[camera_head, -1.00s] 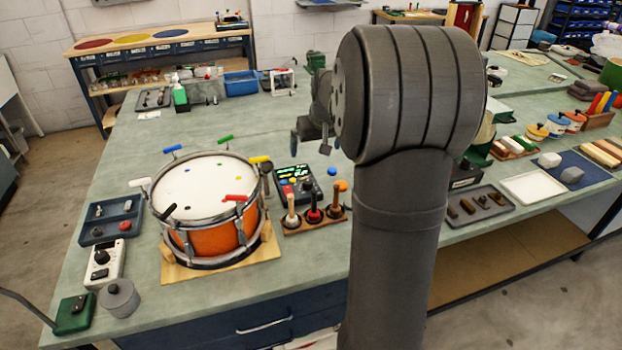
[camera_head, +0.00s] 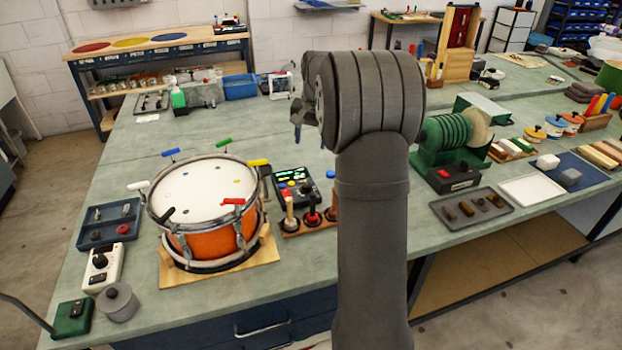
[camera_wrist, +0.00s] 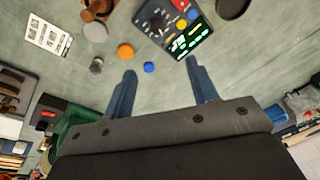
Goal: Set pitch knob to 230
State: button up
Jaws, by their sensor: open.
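A dark control box (camera_head: 290,193) with green lit readouts stands right of the drum. In the wrist view it (camera_wrist: 168,40) lies at the top, beyond the fingertips, with a black round knob (camera_wrist: 157,24) and red, yellow and blue buttons. A white box (camera_head: 92,278) left of the drum also carries a black knob (camera_head: 100,261). I cannot read a pitch label or value on either. My gripper (camera_wrist: 161,71) is open, its two blue fingers apart and empty, above the bench. In the head view my arm hides most of it.
The orange drum (camera_head: 212,237) has coloured handles sticking out. A wooden rack (camera_head: 295,231) of upright handled tools stands in front of the dark box. A green machine (camera_head: 447,140) and a grey tray (camera_head: 470,208) are right of my arm.

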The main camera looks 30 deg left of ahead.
aim_at(307, 184)
jog(key=f+m, duration=0.1)
jog(key=f, duration=0.4)
jog(key=w+a+f+m, duration=0.1)
jog(key=f, duration=0.5)
jog(key=a+f+m+g+h, duration=0.1)
jog(key=f, duration=0.5)
jog(key=shift+w+a+f+m, duration=0.1)
jog(key=shift+w+f+m, duration=0.2)
jog(key=shift+m, duration=0.1)
jog(key=shift+r, duration=0.1)
jog(key=c, duration=1)
